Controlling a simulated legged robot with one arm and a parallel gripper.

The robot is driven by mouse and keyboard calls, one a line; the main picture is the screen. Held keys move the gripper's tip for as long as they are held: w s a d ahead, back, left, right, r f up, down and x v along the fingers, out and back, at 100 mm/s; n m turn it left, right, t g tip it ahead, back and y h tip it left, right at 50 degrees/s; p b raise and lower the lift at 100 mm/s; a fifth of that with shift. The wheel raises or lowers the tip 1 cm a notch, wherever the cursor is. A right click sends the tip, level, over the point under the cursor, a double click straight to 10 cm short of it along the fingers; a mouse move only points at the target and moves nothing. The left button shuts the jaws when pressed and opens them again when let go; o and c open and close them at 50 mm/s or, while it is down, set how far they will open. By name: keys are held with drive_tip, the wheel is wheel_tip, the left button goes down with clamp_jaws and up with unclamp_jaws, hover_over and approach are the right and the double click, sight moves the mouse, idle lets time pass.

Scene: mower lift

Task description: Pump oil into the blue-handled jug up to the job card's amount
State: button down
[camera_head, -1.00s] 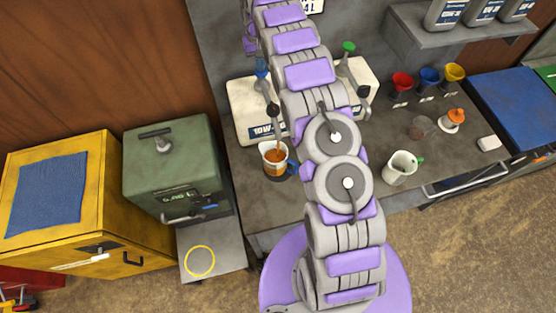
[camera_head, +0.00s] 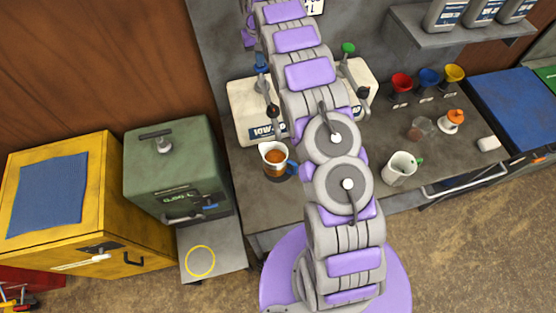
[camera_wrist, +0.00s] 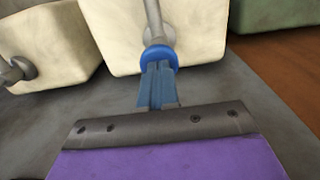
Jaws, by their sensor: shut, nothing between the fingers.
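The blue-handled jug (camera_head: 274,160) stands upright on the bench beneath the left oil can's black-tipped spout (camera_head: 273,111), with amber oil inside. The blue-topped pump (camera_head: 261,69) rises from the left cream can (camera_head: 243,112). In the wrist view, its round blue head (camera_wrist: 158,55) sits on a grey rod. My gripper (camera_wrist: 158,72) is shut and empty, its fingertips at the blue head; whether they touch is unclear. In the head view my arm hides the gripper. A white card (camera_head: 314,5) at the top edge is cut off and unreadable.
A green machine (camera_head: 170,155) with a small display stands left of the bench, beside a yellow cabinet (camera_head: 60,215). A second cream can has a green-topped pump (camera_head: 347,50).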

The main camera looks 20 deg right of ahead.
drive_tip(key=shift+r+p, duration=0.45)
drive_tip(key=shift+r, duration=1.2)
wheel_tip(320, 180, up, 6)
drive_tip(key=p, duration=0.2)
drive_tip(key=shift+p, duration=0.3)
